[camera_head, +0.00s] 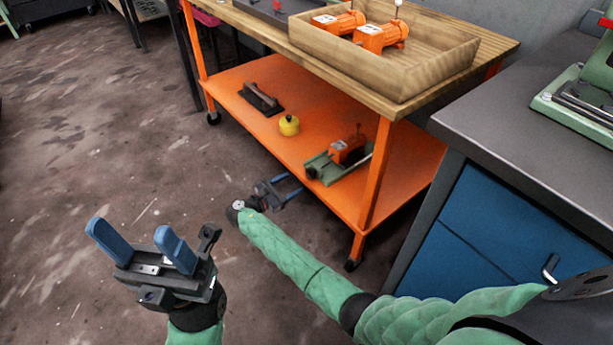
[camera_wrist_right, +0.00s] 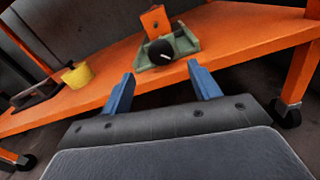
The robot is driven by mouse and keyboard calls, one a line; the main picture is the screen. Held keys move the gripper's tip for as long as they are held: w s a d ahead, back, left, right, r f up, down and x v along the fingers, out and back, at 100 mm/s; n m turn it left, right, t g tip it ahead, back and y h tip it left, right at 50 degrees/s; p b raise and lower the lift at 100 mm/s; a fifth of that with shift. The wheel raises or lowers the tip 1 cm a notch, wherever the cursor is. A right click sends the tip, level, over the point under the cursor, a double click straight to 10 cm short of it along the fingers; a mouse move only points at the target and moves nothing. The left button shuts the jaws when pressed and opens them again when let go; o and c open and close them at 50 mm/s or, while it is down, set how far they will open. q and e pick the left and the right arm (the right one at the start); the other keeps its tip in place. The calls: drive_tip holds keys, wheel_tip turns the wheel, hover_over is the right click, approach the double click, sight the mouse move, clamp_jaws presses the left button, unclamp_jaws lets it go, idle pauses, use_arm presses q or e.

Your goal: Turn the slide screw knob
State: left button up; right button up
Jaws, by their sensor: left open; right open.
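A small green slide device (camera_head: 338,165) with an orange block on it stands on the lower orange shelf near its right end. In the right wrist view, the slide device (camera_wrist_right: 178,47) faces me, with a round black knob (camera_wrist_right: 160,52) bearing a white mark on its near end. My right gripper (camera_wrist_right: 160,84) is open and empty, in front of and below the knob, its two blue fingers apart on either side of it in the picture. In the head view, my right gripper (camera_head: 280,188) is low by the shelf's front edge. My left gripper (camera_head: 140,240) is open and empty over the floor.
The orange shelf (camera_head: 235,105) also holds a yellow round object (camera_head: 289,125) and a dark tool with a brown handle (camera_head: 262,98). A wooden tray (camera_head: 435,70) with orange motors stands on the bench above. A blue cabinet (camera_head: 470,240) is at right.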

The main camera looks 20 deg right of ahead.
sight(309, 174)
drive_tip(key=shift+n, duration=0.4)
drive_tip(key=b+x, duration=0.1)
drive_tip(key=x, duration=0.5)
drive_tip(key=shift+w+d+f+b, duration=0.1)
drive_tip(key=shift+d+b, duration=0.3)
drive_tip(key=shift+w+d, duration=0.15)
drive_tip(key=shift+d, duration=0.3)
drive_tip(key=c, duration=1)
drive_tip(key=shift+m+p, duration=0.55)
drive_tip(key=shift+m, duration=0.35)
drive_tip(key=shift+m+p, duration=0.3)
drive_tip(key=shift+m, duration=1.7)
